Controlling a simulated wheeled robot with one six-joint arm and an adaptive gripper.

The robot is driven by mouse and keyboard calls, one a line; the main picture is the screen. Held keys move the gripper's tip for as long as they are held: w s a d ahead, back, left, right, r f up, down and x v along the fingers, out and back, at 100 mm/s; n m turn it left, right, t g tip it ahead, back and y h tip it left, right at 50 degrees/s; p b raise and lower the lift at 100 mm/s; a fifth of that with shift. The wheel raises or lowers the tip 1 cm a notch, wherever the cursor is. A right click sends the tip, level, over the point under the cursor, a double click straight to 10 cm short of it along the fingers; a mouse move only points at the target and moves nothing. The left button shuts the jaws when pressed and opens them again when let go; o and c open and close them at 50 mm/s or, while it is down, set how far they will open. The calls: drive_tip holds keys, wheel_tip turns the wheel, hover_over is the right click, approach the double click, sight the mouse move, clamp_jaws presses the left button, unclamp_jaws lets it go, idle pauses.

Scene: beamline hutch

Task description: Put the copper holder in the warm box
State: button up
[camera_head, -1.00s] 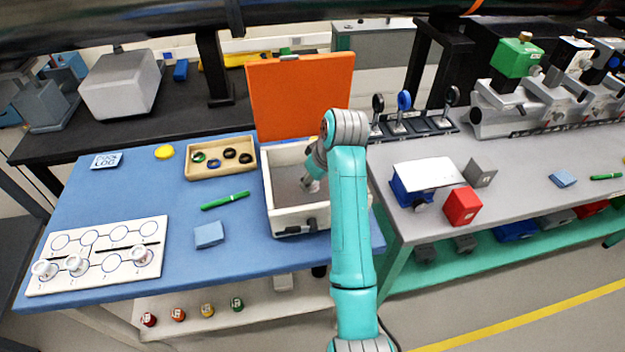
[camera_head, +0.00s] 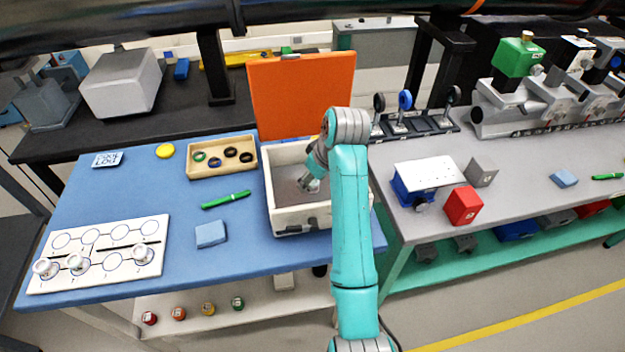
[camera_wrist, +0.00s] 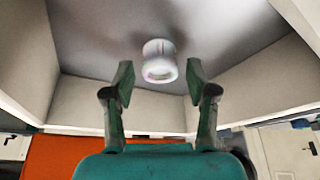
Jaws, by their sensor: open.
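The warm box (camera_head: 288,219) is a white, open-topped box on the blue table, its orange lid (camera_head: 300,95) standing open behind it. My gripper (camera_head: 309,184) is inside the box, above its grey floor. In the wrist view my gripper (camera_wrist: 160,82) is open, its two fingers apart. A small pale round holder (camera_wrist: 159,62) with a pinkish tint rests on the box floor just beyond the fingertips, in line with the gap. I cannot tell from its colour that it is copper. In the head view the gripper mostly hides it.
A white numbered board (camera_head: 100,262) with several pale holders lies at the left. A wooden tray (camera_head: 222,172) of rings, a green pen (camera_head: 226,200) and a blue block (camera_head: 211,234) lie left of the box. The grey bench (camera_head: 530,170) with a red block stands right.

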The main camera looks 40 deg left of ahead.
sight(320, 195)
drive_tip(key=v, duration=0.7)
idle(0.4)
